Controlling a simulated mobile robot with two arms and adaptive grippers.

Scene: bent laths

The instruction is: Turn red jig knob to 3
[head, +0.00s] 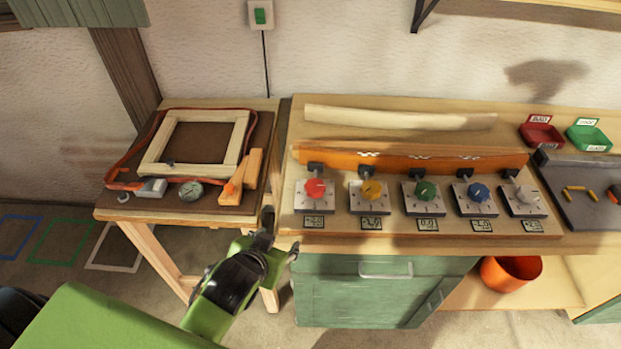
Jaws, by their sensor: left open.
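The red jig knob (315,188) sits on its square metal plate at the left end of the row on the bench. A small display (314,221) below it seems to read about -2.0. The orange jig board (410,163) stands behind the knobs. My right gripper is not in view.
A pale bent lath (400,118) lies behind the jig. A side table (115,208) at left holds a wooden frame (190,142), a dial gauge (191,191) and clamps. Red (541,136) and green (589,138) trays sit at back right. An orange bucket (510,271) is below.

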